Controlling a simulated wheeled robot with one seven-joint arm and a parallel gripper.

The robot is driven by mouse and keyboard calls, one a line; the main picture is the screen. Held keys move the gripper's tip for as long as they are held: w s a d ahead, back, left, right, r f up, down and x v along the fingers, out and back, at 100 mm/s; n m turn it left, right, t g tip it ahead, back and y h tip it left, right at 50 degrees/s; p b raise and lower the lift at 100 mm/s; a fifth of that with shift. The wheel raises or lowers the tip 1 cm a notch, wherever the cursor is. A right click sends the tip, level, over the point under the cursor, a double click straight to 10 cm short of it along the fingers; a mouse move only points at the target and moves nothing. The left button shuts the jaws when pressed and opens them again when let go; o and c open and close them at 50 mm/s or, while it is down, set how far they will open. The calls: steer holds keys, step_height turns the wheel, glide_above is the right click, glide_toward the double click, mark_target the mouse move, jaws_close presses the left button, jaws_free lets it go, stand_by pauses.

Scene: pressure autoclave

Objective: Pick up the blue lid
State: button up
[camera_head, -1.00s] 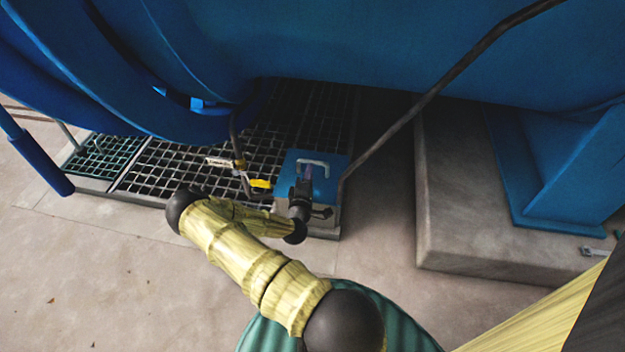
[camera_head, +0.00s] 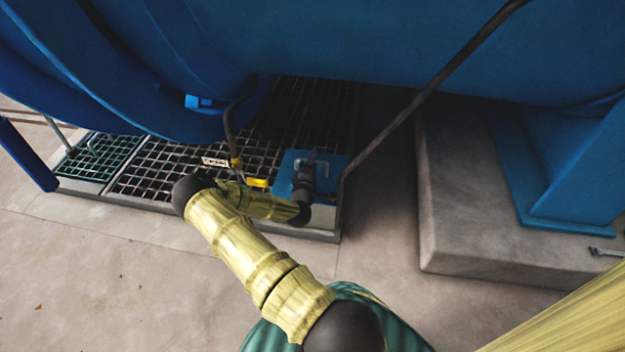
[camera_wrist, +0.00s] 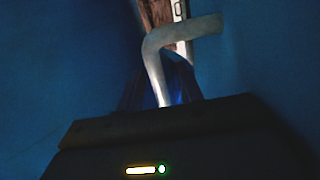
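The blue lid (camera_head: 286,178) is a flat blue plate lying at the right end of the floor grating. Its bent grey metal handle (camera_head: 322,164) stands up from it, partly covered by my gripper. My gripper (camera_head: 311,160) is over the lid at the handle. In the wrist view, the handle (camera_wrist: 155,60) rises in front of the dark gripper body and bends right. Faint dark finger shapes (camera_wrist: 163,92) show apart on either side of its lower part. Contact between fingers and handle cannot be made out. The lid's surface (camera_wrist: 60,70) fills the background.
A large blue vessel (camera_head: 390,50) hangs over the grating (camera_head: 160,165). A dark slanted pipe (camera_head: 420,100) passes just right of the lid. A valve with a yellow handle (camera_head: 257,183) is close left of my gripper. A concrete plinth (camera_head: 470,220) stands at right.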

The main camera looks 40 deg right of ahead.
steer(key=shift+w+a, duration=0.15)
stand_by(0.3)
jaws_close()
stand_by(0.5)
stand_by(0.6)
steer(key=shift+r, duration=0.1)
